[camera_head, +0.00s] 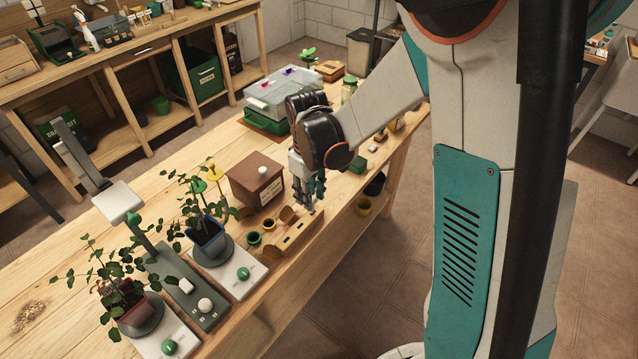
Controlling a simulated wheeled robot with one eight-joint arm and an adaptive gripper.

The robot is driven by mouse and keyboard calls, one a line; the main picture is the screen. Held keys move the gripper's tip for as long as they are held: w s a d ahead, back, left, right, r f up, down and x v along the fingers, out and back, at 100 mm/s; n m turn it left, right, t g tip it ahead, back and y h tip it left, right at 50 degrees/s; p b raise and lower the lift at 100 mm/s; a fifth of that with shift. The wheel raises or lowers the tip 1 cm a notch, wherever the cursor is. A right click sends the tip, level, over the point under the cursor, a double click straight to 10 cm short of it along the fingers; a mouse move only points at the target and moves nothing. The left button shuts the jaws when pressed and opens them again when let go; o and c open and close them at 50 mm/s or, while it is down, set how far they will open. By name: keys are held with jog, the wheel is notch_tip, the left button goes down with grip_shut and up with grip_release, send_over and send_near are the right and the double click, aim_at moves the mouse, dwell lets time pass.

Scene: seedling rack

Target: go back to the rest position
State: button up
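My gripper (308,186) hangs from my arm over the right part of the wooden table (55,262). Its fingers point down, just right of a brown wooden box (256,181) and above the end of a low wooden rack (298,232). The fingers are small in this view. I cannot tell whether they are open or shut, or whether they touch the rack. I see nothing clearly held between them. My arm's wrist hides part of the table behind it.
A plant in a blue pot (207,238) and one in a red pot (133,308) stand on white-based round stands. A grey lamp (120,200) rises between them. A clear-lidded green box (283,92) stands behind my gripper. Open floor (345,290) lies before the table.

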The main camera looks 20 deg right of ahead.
jog(key=shift+r+n, duration=0.2)
jog(key=shift+n, duration=0.1)
jog(key=shift+r, duration=0.1)
dwell(0.4)
jog(key=s+d+r+m+t, duration=0.2)
jog(key=s+r+m+t, duration=0.1)
jog(key=s+r, duration=0.5)
jog(key=s+d+r+m+t+b, duration=0.1)
jog(key=s+r+m+t, duration=0.3)
jog(key=s+r, duration=0.4)
jog(key=shift+s+d, duration=0.45)
jog(key=shift+d, duration=0.15)
